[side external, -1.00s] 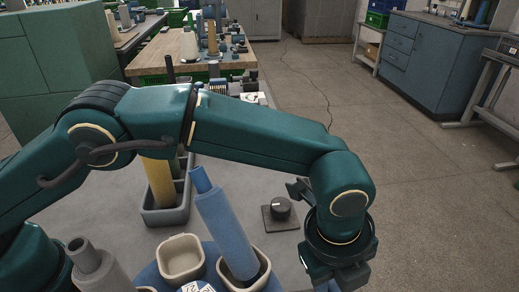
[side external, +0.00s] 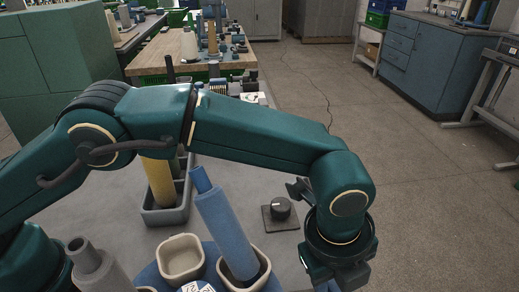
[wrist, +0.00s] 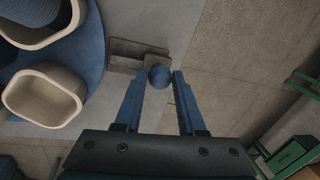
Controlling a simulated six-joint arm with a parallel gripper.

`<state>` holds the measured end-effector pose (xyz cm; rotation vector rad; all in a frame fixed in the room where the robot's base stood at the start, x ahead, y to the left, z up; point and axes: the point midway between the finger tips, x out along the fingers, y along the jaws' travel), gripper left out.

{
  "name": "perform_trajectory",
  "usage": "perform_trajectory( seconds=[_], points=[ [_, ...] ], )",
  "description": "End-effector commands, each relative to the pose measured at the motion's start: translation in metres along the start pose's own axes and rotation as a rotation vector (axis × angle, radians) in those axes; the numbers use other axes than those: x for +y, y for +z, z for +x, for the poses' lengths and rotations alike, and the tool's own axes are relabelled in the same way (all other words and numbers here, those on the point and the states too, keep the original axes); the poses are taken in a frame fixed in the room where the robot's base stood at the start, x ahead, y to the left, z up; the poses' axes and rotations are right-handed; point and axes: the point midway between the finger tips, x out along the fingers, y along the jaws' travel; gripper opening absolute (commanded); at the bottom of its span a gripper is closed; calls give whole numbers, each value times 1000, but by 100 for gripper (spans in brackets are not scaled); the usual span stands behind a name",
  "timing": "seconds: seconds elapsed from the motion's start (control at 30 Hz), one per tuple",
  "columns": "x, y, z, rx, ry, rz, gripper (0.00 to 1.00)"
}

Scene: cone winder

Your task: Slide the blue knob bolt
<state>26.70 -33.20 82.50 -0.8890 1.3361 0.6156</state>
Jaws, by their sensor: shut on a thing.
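The blue round knob (wrist: 160,77) of the bolt is at the upper middle of the wrist view. A grey block-like bolt body (wrist: 128,49) lies just beyond it, near the edge of the grey table. My gripper (wrist: 160,80) has its two blue fingers on either side of the knob and is shut on it. In the side external view my gripper's body (side external: 336,272) points down at the lower right.
A blue turntable holds beige cups (side external: 181,259), one with a tilted blue cone tube (side external: 228,235). A black dial on a square plate (side external: 280,211) stands left of my wrist. A grey bin (side external: 167,214) holds a yellow tube. Open floor (side external: 430,220) lies to the right.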

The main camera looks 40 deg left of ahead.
Motion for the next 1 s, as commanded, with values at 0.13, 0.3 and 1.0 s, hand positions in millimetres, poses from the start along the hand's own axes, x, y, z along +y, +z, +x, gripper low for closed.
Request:
perform_trajectory(
  seconds=[0.13,0.3,1.0],
  points=[
    [1,0,-2,1,-3,0,0],
    [10,2,-4,1,-1,-1,0],
    [34,7,-8,-1,5,-1,0]
  ],
)
